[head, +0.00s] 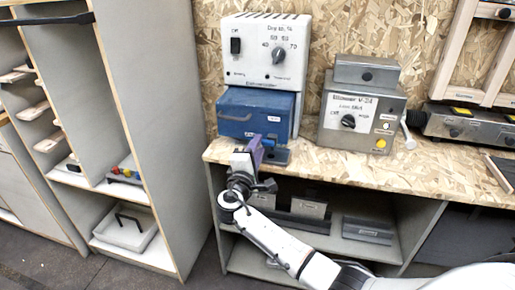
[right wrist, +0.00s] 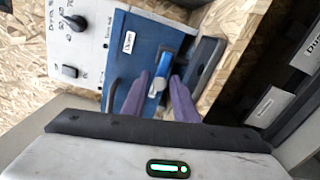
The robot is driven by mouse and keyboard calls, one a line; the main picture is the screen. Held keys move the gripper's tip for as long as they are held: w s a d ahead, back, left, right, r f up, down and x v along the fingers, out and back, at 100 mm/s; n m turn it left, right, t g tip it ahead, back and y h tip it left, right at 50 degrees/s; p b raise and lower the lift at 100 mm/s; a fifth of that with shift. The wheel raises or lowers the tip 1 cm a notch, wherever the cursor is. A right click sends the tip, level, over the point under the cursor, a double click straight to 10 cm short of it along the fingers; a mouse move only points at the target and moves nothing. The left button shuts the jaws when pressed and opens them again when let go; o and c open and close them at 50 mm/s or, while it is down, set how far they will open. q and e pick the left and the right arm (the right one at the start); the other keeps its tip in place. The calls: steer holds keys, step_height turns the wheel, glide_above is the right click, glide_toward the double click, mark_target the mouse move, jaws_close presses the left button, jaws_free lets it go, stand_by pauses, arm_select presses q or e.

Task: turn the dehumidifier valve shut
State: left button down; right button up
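The dehumidifier (head: 265,45) is a white box with a switch and a dial, standing on the bench against the chipboard wall. Its blue front tank (head: 240,112) also shows in the right wrist view (right wrist: 135,45). A small valve with a blue lever (right wrist: 166,60) and a pale grey end sits low in front of the tank, at its right side. My right gripper (head: 259,149) reaches up to the valve from below. In the right wrist view its purple fingers (right wrist: 160,76) are apart, with the valve's grey end between them; I cannot tell whether they touch it. My left gripper is out of view.
A grey device with a black knob (head: 348,121) stands right of the dehumidifier. The chipboard bench top (head: 310,160) has an edge just below the gripper. A tall grey cabinet (head: 150,90) stands to the left. Boxes lie on the shelf under the bench.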

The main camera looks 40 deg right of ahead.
steer(key=v, duration=1)
steer(key=shift+s, duration=0.1)
steer(key=s+a+f+g+y, duration=0.1)
steer(key=s+a+f+y, duration=0.3)
steer(key=f, duration=0.6)
steer(key=s+a+f+g+y, duration=0.15)
steer(key=s+f+y, duration=0.3)
steer(key=f, duration=0.55)
steer(key=s+a+f+m+y, duration=0.3)
steer(key=s+a+m+y, duration=0.1)
steer(key=s, duration=0.5)
steer(key=s+a+f+m+y, duration=0.3)
steer(key=s+a, duration=0.4)
steer(key=s, duration=0.3)
steer(key=shift+s+f+m+y, duration=0.2)
steer(key=shift+s+m+y, duration=0.05)
steer(key=shift+m+y, duration=0.25)
steer(key=shift+g, duration=0.25)
